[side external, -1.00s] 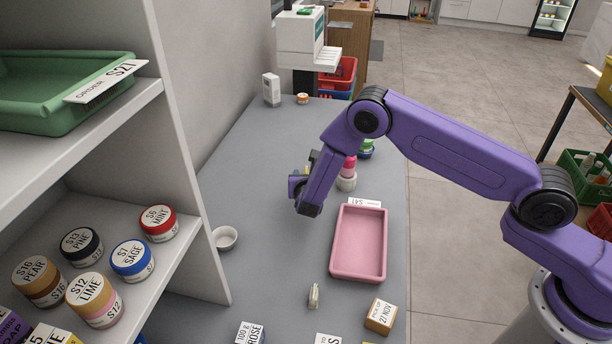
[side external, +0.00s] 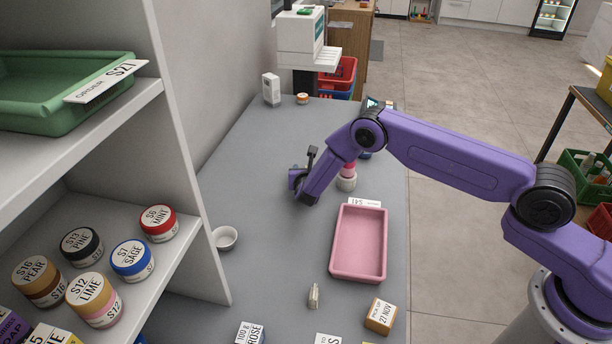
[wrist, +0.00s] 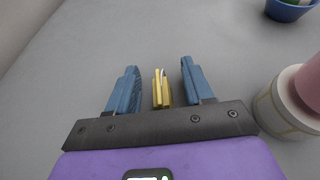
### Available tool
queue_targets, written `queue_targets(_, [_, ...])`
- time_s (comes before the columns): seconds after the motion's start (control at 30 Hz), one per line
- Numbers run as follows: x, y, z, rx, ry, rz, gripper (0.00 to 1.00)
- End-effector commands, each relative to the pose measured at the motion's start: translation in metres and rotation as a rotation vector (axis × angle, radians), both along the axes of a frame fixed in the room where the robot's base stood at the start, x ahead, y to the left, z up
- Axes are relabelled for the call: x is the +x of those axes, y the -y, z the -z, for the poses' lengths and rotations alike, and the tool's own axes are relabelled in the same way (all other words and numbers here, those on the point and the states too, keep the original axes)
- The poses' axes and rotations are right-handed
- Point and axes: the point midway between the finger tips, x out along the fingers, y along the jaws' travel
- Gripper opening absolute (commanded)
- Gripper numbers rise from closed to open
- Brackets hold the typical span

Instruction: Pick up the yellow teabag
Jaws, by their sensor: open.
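The yellow teabag (wrist: 161,90) shows in the wrist view as a small upright yellow piece with a pale strip on top. It stands on the grey counter between the two blue fingers of my gripper (wrist: 158,88), with a gap on each side. My gripper is open. In the side view my gripper (side external: 306,172) is low over the counter, behind and left of the pink tray. The teabag cannot be made out there, hidden by my gripper and arm.
A pink-topped jar (wrist: 288,104) stands close right of my gripper. A blue bowl (wrist: 292,8) is farther right. The pink tray (side external: 358,274) lies nearer, and a small white bowl (side external: 225,238) is at the left by the shelf. The counter (side external: 262,150) left of my gripper is clear.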

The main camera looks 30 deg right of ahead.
Motion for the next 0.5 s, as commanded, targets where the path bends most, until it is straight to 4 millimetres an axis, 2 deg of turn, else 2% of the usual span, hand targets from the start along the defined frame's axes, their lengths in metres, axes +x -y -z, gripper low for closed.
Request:
queue_targets(0.13, [0.0,0.0004,0.0,0.0,0.0,0.001,0.51])
queue_targets(0.17, [0.0,0.0003,-0.0001,0.0,0.0,0.001,0.48])
queue_targets(0.3, [-0.0001,0.0003,-0.0001,0.0,0.0,0.001,0.02])
queue_targets(0.5, [-0.0003,0.0002,-0.0002,0.0,0.0,0.001,0.0])
